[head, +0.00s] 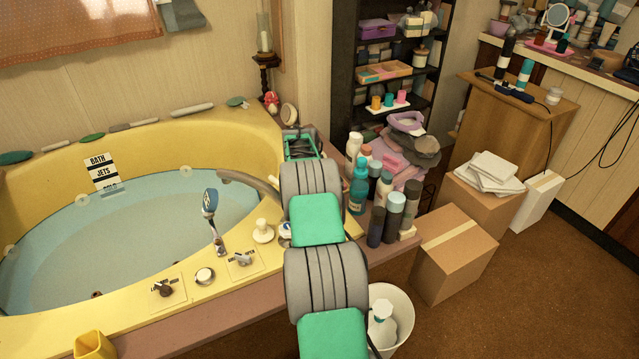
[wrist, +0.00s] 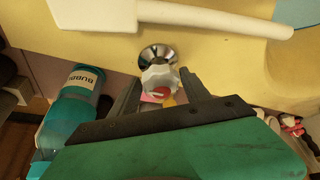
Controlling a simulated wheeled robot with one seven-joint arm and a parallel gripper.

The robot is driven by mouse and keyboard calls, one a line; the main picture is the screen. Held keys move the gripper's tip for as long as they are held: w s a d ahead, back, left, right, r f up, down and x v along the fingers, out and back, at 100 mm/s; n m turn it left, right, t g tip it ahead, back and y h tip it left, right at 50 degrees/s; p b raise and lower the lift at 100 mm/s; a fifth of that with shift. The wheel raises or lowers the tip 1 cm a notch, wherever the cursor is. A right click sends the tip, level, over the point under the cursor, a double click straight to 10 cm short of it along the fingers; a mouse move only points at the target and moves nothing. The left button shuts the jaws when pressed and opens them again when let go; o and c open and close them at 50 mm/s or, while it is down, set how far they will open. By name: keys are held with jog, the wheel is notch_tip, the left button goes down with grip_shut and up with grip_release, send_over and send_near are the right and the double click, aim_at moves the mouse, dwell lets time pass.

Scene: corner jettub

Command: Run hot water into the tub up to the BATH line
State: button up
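The yellow tub (head: 225,135) holds pale blue water (head: 120,230). A sign (head: 101,170) on its far inner wall reads BATH, then JETS, then a lowest line partly at the waterline; the water stands below BATH and JETS. The curved spout (head: 250,184) reaches over the water; no stream shows from it. In the wrist view a faceted, pale knob (wrist: 160,78) with a red mark sits on a chrome base. My gripper (wrist: 160,84) has one finger on each side of this knob. Whether the fingers touch it is unclear. My arm hides this area in the head view.
A hand shower (head: 210,205), a white knob (head: 263,232) and small levers (head: 163,289) stand on the near rim. Several bottles (head: 358,188) crowd right of my arm; a teal one (wrist: 70,115) is close to my gripper. A waste bin (head: 398,310) and cardboard box (head: 453,252) stand on the floor.

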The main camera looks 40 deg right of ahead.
jog(key=c, duration=1.1)
jog(key=shift+s+d+n+t, duration=0.15)
jog(key=shift+n+t, duration=0.15)
jog(key=shift+n, duration=0.6)
jog(key=shift+n+t+y, duration=0.4)
jog(key=shift+n+y, duration=0.1)
jog(key=shift+n, duration=0.7)
jog(key=o, duration=1.3)
jog(key=shift+o, duration=0.2)
jog(key=p+v, duration=0.1)
jog(key=v, duration=0.7)
jog(key=shift+p, duration=0.35)
